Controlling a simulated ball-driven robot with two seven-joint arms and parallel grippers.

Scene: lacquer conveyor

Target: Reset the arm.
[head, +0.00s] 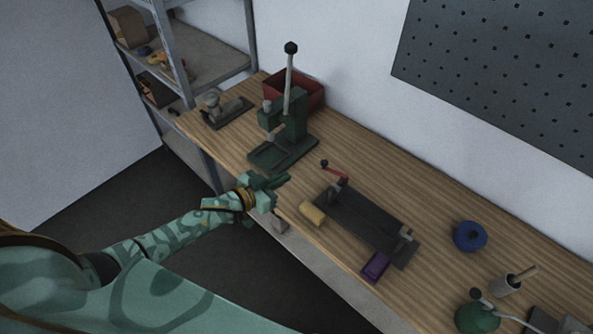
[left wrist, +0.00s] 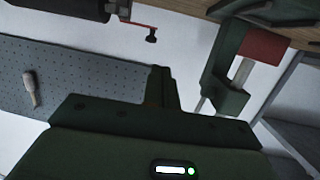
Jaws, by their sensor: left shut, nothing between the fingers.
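My left arm comes in from the left in the head view, green with a darker pattern. My left gripper (head: 277,181) is at the front edge of the wooden workbench (head: 362,203), in front of the green lever press (head: 287,128). Its fingers are shut with nothing between them. In the left wrist view the shut fingers (left wrist: 162,88) stand up in the middle of the picture, with the press (left wrist: 233,70) to their right. My right gripper shows in neither view.
A red bin (head: 309,92) stands behind the press. A blue round object (head: 469,236) sits farther right. Shelving (head: 205,62) stands at the left.

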